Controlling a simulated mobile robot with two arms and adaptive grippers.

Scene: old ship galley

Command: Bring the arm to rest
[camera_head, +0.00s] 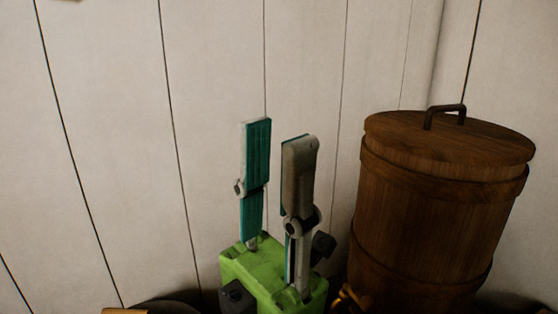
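My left gripper (279,132) stands upright at the lower middle of the head view, with its green body at the bottom edge and two teal-and-grey fingers pointing up. The fingers are apart with a clear gap between them, and nothing is held there. The white plank wall shows behind the gap. The rest of the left arm is below the picture. My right gripper is not in view.
A brown wooden barrel (425,225) with a lid and a dark handle stands to the right of the gripper. White plank wall (100,120) fills the background. A dark rounded thing (170,306) shows partly at the bottom edge, left of the gripper.

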